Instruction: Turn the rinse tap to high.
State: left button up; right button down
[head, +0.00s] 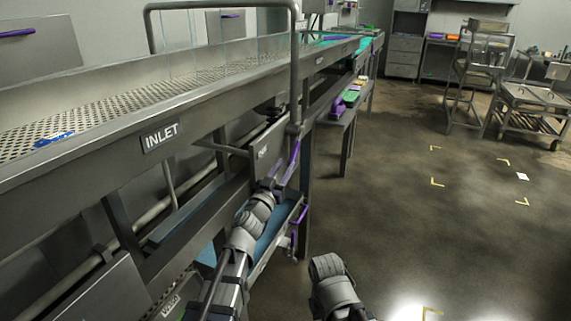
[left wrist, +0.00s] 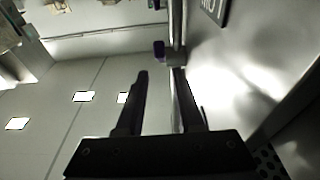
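A small grey panel (head: 268,148) with a label too small to read hangs below the inlet table. A long purple handle (head: 291,160) slants beside it. I cannot tell for sure that this is the rinse tap, and no setting marks are readable. My left gripper (head: 277,178) is just below the panel, close to the handle's lower end. In the left wrist view my left gripper (left wrist: 160,78) has its two dark fingers apart with nothing between them. A small purple piece (left wrist: 158,50) shows beyond the fingertips. Contact with it cannot be told. My right gripper is out of view.
The steel inlet table (head: 160,138) runs along the left, with a blue item (head: 54,139) on its perforated bed. A bent steel pipe (head: 295,80) stands at its edge. A lower purple handle (head: 300,214) is nearby.

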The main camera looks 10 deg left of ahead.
aim_at(294, 149)
pick_arm(q)
jog(key=shift+m+g, duration=0.4)
jog(key=shift+g, duration=0.5)
jog(key=s+r+p, duration=0.1)
jog(key=p, duration=0.1)
jog(key=s+r+p, duration=0.1)
jog(key=r+p, duration=0.1)
jog(key=p, duration=0.1)
jog(key=s+r+p, duration=0.1)
jog(key=r+p, duration=0.1)
jog(key=shift+s+a+r+p, duration=0.1)
jog(key=shift+s+r+p, duration=0.15)
jog(key=shift+s+p, duration=0.15)
jog(key=c, duration=0.4)
jog(key=s+p, duration=0.1)
jog(key=p, duration=0.1)
jog(key=s+a+r+g+p, duration=0.1)
jog(key=p, duration=0.1)
jog(key=s+a+r+g+y+p, duration=0.1)
jog(key=p, duration=0.1)
jog(key=shift+s+r+n+p, duration=0.15)
jog(key=shift+r+n+p, duration=0.15)
jog(key=shift+p, duration=0.1)
grip_shut()
jog(key=shift+s+a+f, duration=0.15)
jog(key=shift+a+f, duration=0.1)
